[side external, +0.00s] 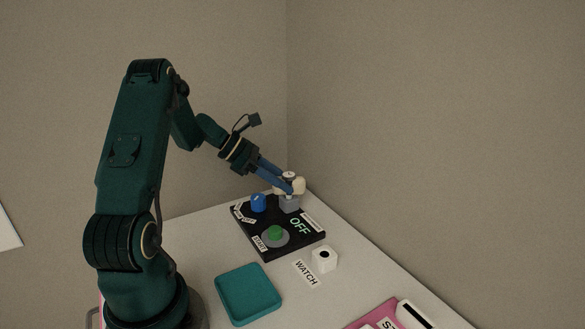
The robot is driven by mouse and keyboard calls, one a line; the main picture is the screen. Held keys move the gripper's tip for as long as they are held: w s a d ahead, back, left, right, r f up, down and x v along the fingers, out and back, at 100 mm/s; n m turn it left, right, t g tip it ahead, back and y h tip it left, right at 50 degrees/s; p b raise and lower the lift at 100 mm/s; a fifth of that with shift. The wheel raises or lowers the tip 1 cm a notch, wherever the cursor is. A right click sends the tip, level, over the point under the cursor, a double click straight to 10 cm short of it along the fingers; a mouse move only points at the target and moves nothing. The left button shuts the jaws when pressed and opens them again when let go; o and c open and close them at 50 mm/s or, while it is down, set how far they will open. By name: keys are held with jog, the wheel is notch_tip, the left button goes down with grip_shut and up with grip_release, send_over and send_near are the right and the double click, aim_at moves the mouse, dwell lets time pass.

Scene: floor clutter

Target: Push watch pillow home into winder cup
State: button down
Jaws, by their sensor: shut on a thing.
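My gripper (287,185) reaches down from the upper left with its two blue fingers shut on the cream watch pillow (300,187). A small round pale piece with a dark centre shows at the pillow's top, perhaps a watch. The pillow is directly above the grey winder cup (289,204), at the back right of a black winder base (257,236). The fingers hide part of the pillow. I cannot tell whether its lower end is inside the cup or only over it.
The base carries a blue knob (258,202), a green button (276,232) and an "OFF" sign. A white block with a dark hole (324,258) stands beside a "WATCH" label (305,272). An empty teal tray (248,316) and a pink item (376,313) lie nearer. Walls stand behind.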

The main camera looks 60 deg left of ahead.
jog(key=shift+f, duration=0.3)
jog(key=shift+c, duration=2.2)
grip_release()
